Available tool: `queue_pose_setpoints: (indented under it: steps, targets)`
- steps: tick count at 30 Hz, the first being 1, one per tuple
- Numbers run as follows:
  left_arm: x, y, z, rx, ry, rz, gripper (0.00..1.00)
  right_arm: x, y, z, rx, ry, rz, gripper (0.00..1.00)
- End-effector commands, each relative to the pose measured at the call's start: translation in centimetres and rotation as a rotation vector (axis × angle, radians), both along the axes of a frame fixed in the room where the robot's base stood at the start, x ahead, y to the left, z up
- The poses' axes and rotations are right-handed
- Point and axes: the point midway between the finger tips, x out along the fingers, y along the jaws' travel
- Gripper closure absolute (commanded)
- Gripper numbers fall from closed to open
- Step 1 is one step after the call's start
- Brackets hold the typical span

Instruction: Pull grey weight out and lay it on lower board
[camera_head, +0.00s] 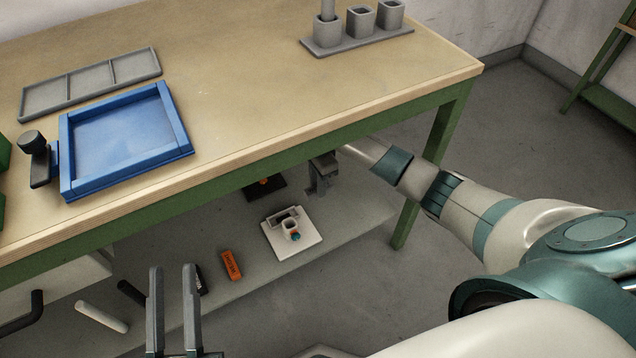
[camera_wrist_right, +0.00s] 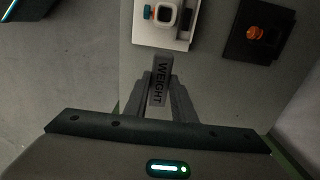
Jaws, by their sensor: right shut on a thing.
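The grey weight (camera_wrist_right: 161,72), a slim block lettered WEIGHT, is held between the fingers of my right gripper (camera_wrist_right: 160,92) in the right wrist view. In the head view my right gripper (camera_head: 322,178) is under the tabletop, above the lower board (camera_head: 345,222); I cannot clearly tell the weight from the fingers there. Whether the weight touches the board is not clear. My left gripper (camera_head: 173,275) is at the bottom left of the head view, its two fingers apart with nothing between them.
On the lower board are a white fixture (camera_head: 279,243), a dark plate with an orange knob (camera_head: 253,190) and an orange block (camera_head: 231,265). The tabletop (camera_head: 260,90) overhangs them. It carries a blue tray (camera_head: 178,118) and a grey cup rack (camera_head: 333,47).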

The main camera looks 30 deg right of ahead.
Motion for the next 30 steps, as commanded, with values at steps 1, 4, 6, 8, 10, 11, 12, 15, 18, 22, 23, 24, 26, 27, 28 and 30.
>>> queue_pose_setpoints:
  steps: [1,4,6,8,10,11,12,15,18,22,23,24,26,27,28,30]
  targets:
    - [0.0,-0.1,-0.1,0.004,0.014,-0.002,0.69,0.1,0.0,0.3,0.001,-0.002,0.0,1.0]
    - [-0.1,-0.2,-0.6,0.011,0.038,-0.005,0.69,0.1,0.0,0.4,0.001,-0.002,0.0,1.0]
    - [0.0,-0.3,-0.9,0.017,0.055,-0.007,0.69,0.1,0.0,0.4,0.001,-0.002,0.0,1.0]
    - [0.1,-0.2,-1.2,0.022,0.069,-0.007,0.69,0.1,0.0,0.4,0.001,-0.002,0.0,1.0]
    - [0.3,-0.2,-1.5,0.028,0.086,-0.008,0.69,0.1,0.0,0.5,0.001,-0.002,0.0,1.0]
    - [0.3,-0.2,-1.6,0.03,0.092,-0.007,0.69,0.1,0.0,0.5,0.001,-0.002,0.0,1.0]
    - [0.4,-0.2,-1.8,0.034,0.103,-0.008,0.69,0.1,0.0,0.6,0.001,-0.002,0.0,1.0]
    - [0.6,-0.2,-2.2,0.042,0.125,-0.008,0.69,0.1,0.0,0.6,0.001,-0.002,0.0,1.0]
    - [0.8,-0.1,-2.7,0.05,0.15,-0.008,0.69,0.1,0.0,0.7,0.001,-0.002,0.0,1.0]
    - [1.0,-0.1,-3.3,0.061,0.182,-0.009,0.69,0.1,0.0,0.8,0.001,-0.002,0.0,1.0]
    - [1.0,-0.1,-3.4,0.064,0.189,-0.008,0.69,0.1,0.0,0.8,0.001,-0.002,0.0,1.0]
    - [1.1,0.0,-3.6,0.067,0.199,-0.008,0.69,0.1,0.0,0.9,0.001,-0.002,0.0,1.0]
    - [1.2,0.0,-3.9,0.072,0.213,-0.009,0.69,0.1,0.0,0.9,0.001,-0.002,0.0,1.0]
    - [1.2,0.0,-4.0,0.075,0.222,-0.009,0.69,0.1,0.0,0.9,0.001,-0.002,0.0,1.0]
    - [1.2,0.0,-4.2,0.078,0.23,-0.009,0.69,0.1,0.0,1.0,0.001,-0.002,0.0,1.0]
    - [1.3,0.1,-4.5,0.083,0.246,-0.01,0.69,0.1,0.0,1.0,0.001,-0.002,0.0,1.0]
